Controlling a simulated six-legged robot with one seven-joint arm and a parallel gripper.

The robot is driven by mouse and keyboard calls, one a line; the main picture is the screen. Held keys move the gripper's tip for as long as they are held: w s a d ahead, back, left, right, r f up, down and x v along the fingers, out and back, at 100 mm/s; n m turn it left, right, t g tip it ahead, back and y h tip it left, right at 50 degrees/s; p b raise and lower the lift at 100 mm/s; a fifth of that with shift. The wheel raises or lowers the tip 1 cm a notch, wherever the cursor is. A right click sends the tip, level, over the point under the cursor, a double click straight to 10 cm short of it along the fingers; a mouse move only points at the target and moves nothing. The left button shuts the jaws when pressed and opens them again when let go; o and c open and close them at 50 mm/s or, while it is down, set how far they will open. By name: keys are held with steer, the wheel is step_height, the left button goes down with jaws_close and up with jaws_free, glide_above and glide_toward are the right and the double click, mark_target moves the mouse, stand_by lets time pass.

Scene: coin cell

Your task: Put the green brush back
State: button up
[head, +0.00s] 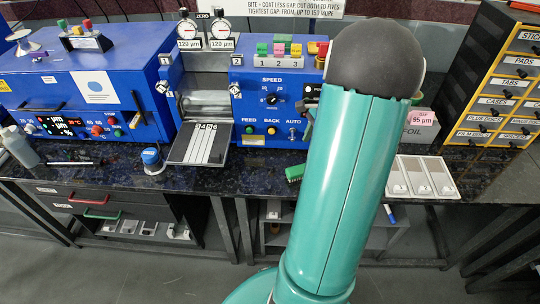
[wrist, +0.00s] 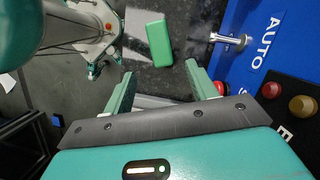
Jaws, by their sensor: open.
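The green brush (head: 294,173) lies at the front edge of the dark speckled bench (head: 260,165), just left of my arm in the head view. In the wrist view, a green block-shaped brush (wrist: 159,43) lies on the dark bench top, beyond my fingertips and roughly between their lines. My gripper (wrist: 158,75) is open, with nothing between its two green fingers. The brush appears apart from both fingers. In the head view my gripper is hidden behind my teal arm. The brush's underside is hidden.
A blue machine (head: 270,98) with knobs and dials stands behind the brush; a metal lever (wrist: 229,40) juts from it beside the brush. A white tray (head: 424,177) and a yellow-black drawer cabinet (head: 499,85) stand right.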

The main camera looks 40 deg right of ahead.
steer(key=w+a+r+n+h, duration=0.1)
steer(key=w+a+r+n, duration=0.2)
steer(key=a+r+n, duration=0.55)
steer(key=w+a+r+n+h, duration=0.2)
steer(key=w+a+r+n, duration=0.15)
steer(key=a, duration=0.95)
steer(key=s+a+r+n+t, duration=0.1)
steer(key=s+a+r+n, duration=0.1)
steer(key=a, duration=0.4)
steer(key=s+a+r+n+t, duration=0.1)
steer(key=s+a+n, duration=0.2)
steer(key=a+n, duration=0.2)
steer(key=s+a+r+n+t, duration=0.2)
steer(key=a+n, duration=0.2)
steer(key=a, duration=0.2)
steer(key=shift+s+a+r, duration=0.35)
steer(key=shift+a, duration=0.05)
steer(key=shift+c, duration=0.5)
steer(key=c, duration=0.3)
steer(key=shift+c, duration=0.3)
steer(key=shift+d, duration=0.15)
